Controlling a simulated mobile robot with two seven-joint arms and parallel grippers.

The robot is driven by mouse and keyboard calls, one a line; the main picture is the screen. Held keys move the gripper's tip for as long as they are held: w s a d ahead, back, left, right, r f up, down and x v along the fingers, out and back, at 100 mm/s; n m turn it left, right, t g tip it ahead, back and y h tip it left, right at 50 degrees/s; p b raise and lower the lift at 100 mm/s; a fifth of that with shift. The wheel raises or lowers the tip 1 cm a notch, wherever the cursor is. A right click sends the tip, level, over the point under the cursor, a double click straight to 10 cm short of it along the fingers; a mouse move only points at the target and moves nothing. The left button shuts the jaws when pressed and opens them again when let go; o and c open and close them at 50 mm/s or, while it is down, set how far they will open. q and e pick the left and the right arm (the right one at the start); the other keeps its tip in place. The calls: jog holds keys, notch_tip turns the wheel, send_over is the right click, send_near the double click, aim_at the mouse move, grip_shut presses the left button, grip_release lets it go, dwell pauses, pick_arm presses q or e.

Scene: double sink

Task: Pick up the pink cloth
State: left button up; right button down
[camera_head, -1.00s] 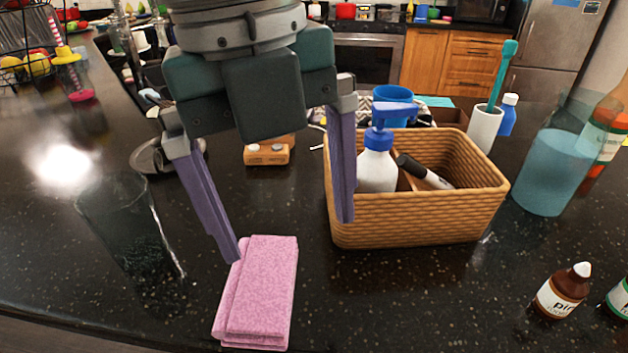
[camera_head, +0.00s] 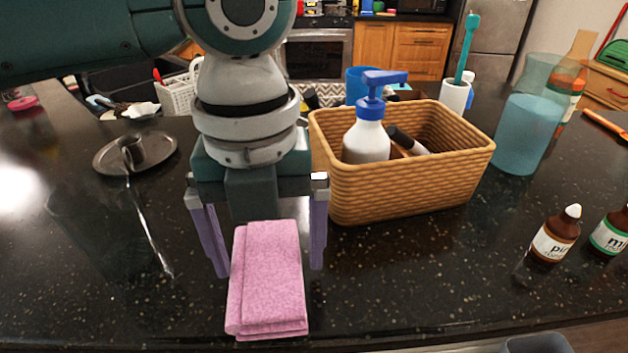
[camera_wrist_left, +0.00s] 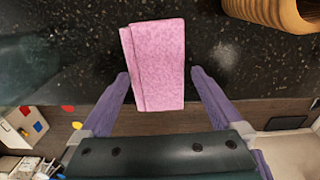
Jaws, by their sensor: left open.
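The pink cloth (camera_head: 266,275) lies folded on the dark counter near its front edge. My left gripper (camera_head: 269,268) is open and empty, its purple fingers on either side of the cloth's far part in the head view. In the left wrist view, the cloth (camera_wrist_left: 157,65) lies below and between the two fingertips (camera_wrist_left: 161,73), with a gap on each side. I cannot tell exactly how high the fingertips are above the counter. My right gripper is not in view.
A wicker basket (camera_head: 410,185) with a white-and-blue pump bottle (camera_head: 367,140) stands right of the gripper. Small brown bottles (camera_head: 555,240) stand at the right. A metal dish (camera_head: 110,157) lies at the left. The counter right of the cloth is clear.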

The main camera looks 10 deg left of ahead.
aim_at(269, 265)
pick_arm(q)
jog(key=shift+f, duration=0.4)
jog(key=shift+c, duration=0.4)
jog(key=c, duration=1.1)
jog(key=shift+r, duration=0.15)
notch_tip(269, 265, up, 20)
